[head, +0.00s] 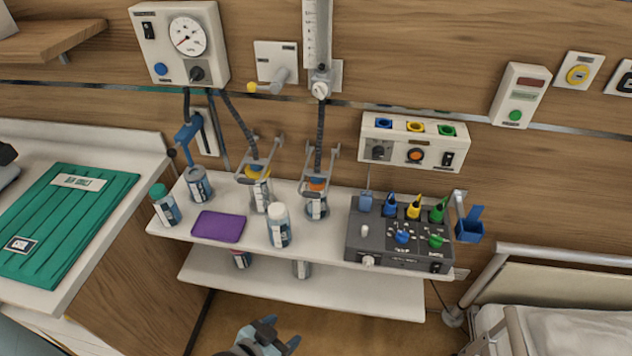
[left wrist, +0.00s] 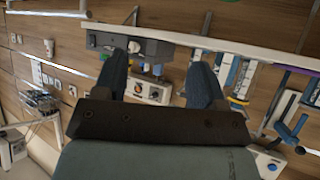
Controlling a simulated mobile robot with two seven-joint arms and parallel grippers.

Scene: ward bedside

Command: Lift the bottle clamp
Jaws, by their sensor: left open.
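Several bottles stand along the white wall shelf. Grey clamp frames stand around the yellow-collared bottle (head: 259,193) and the orange-collared bottle (head: 317,203). I cannot tell which one is the bottle clamp. My left gripper (head: 277,336) is open and empty, low in front of the shelf and apart from everything. Its fingers also show in the left wrist view (left wrist: 157,82). My right gripper is not in view.
The shelf (head: 320,257) also carries a green-capped bottle (head: 165,205), a purple pad (head: 218,227), a white-capped bottle (head: 279,228) and a grey device (head: 400,252). A lower shelf (head: 330,297) lies below. A counter (head: 120,218) stands left, a bed (head: 570,325) right.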

